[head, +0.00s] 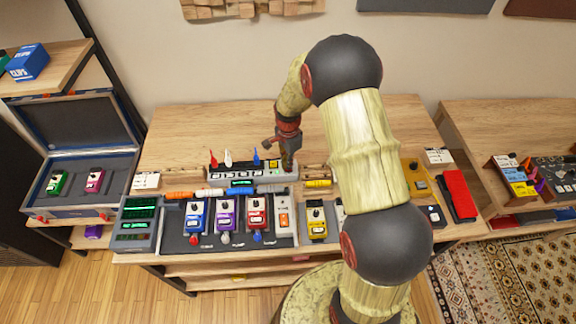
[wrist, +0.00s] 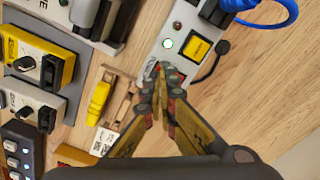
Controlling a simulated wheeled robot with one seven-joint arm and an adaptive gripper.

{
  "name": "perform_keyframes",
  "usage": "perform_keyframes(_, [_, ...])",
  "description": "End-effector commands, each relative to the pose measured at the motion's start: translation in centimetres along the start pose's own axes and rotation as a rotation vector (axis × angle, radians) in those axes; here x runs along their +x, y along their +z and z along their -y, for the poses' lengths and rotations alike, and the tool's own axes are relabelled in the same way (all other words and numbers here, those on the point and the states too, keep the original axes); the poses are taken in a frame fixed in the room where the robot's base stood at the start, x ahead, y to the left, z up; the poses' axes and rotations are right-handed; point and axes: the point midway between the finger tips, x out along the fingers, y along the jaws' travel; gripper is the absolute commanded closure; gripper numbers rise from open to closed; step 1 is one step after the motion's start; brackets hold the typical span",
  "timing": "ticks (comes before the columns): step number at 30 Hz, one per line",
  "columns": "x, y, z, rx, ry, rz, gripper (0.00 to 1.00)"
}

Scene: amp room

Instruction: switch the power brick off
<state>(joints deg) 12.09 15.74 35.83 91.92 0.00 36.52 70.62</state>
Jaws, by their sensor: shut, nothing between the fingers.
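The power brick is a long pale box (head: 225,171) behind the pedalboard, with a row of labelled sockets and a yellow square near its right end. In the wrist view its end (wrist: 183,62) carries the yellow labelled square (wrist: 197,47), a bright lit lamp (wrist: 168,43) and a dark reddish lamp (wrist: 177,25). My gripper (wrist: 160,68) is shut and empty, its fingertips over the brick's end beside the lit lamp. The fingers cover part of that end, and I cannot tell whether they touch it. In the head view my gripper (head: 288,166) points down there.
Several pedals, such as a blue one (head: 195,217) and a yellow one (head: 317,222), stand in front. A yellow plug (wrist: 98,98) lies close to my fingers. A blue cable (wrist: 270,13) and a black cable leave the brick. The bench (head: 185,125) behind is bare.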

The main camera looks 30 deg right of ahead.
Motion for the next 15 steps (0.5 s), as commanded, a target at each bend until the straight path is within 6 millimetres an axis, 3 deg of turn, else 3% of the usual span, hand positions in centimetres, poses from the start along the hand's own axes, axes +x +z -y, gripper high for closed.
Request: perform_keyframes(15, [0.76, 0.0, 0.0, 0.0, 0.0, 0.0, 1.0])
